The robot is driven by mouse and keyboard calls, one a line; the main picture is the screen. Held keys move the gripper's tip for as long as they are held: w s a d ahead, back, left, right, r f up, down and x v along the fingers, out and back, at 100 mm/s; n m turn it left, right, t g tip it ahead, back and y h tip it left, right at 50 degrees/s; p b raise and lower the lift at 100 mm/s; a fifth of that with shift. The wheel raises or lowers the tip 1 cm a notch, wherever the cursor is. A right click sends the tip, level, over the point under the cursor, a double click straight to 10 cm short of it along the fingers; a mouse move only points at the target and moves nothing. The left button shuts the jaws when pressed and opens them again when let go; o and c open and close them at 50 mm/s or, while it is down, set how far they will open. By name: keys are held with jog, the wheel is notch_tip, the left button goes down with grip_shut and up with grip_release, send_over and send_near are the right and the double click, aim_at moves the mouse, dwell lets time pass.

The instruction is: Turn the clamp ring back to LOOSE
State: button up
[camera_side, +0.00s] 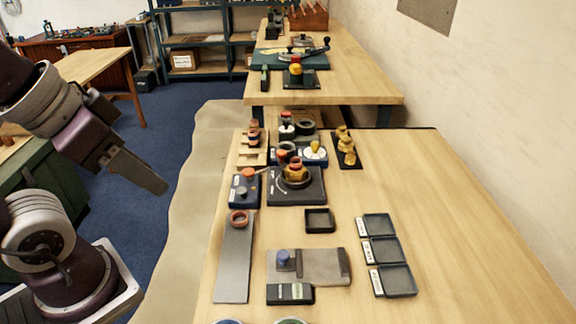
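A dark square fixture (309,192) stands near the middle of the near bench, with curved pale markings on its top. A round dark ring (281,184) sits on it around a copper-coloured fitting (296,170); this looks like the clamp ring. The markings are too small to read, so I cannot tell the ring's setting. My gripper (152,182) hangs left of the bench, over the floor, well apart from the fixture. Its fingers appear as one grey block from this side, so their opening cannot be told. I see nothing held in it.
A dark box with an orange-red knob (248,173) stands left of the fixture. A small black tray (319,221) and several labelled trays (399,281) lie nearer. A grey strip (233,268) bears a copper ring (239,219). The bench's right side is clear.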

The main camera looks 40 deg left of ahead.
dwell(0.3)
jog(key=shift+o, duration=1.1)
jog(key=shift+w+r, duration=0.1)
jog(key=shift+w, duration=0.05)
jog(key=w+r+m+g, duration=0.1)
jog(key=w+r, duration=0.2)
jog(key=w, duration=0.4)
jog(key=m+g, duration=0.5)
send_over(281, 152)
notch_tip(281, 152, down, 13)
jog(key=shift+r, duration=0.1)
notch_tip(281, 152, down, 8)
jog(key=shift+r, duration=0.25)
jog(key=shift+c, duration=0.3)
